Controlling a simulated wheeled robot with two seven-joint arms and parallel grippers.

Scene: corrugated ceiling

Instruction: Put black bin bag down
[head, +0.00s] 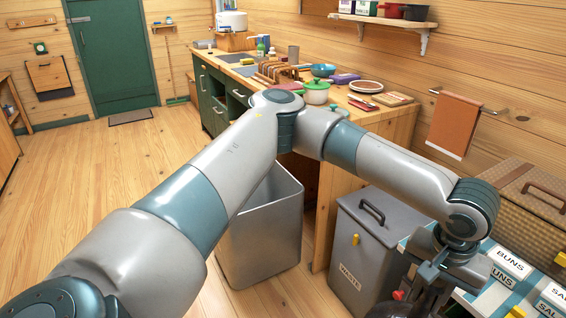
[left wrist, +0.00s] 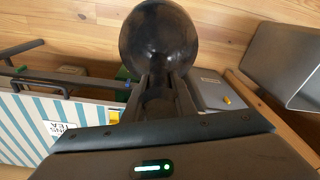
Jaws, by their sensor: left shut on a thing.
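My left gripper (head: 425,280) is at the lower right of the head view, pointing down beside the grey waste bin. In the left wrist view my left gripper (left wrist: 163,90) is shut on the black bin bag (left wrist: 158,40). The bag looks round, dark and glossy, and hangs beyond the fingers with wooden floor behind it. I cannot tell whether it touches the floor. In the head view only a dark patch shows at the bottom edge under the gripper. My right gripper is not in view.
The lidded waste bin (head: 358,262) stands beside the counter, with an open grey bin (head: 262,235) to its left. A striped box (head: 518,285) with labels and a wicker basket (head: 520,215) are at the right. The wooden floor (head: 90,165) at left is clear.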

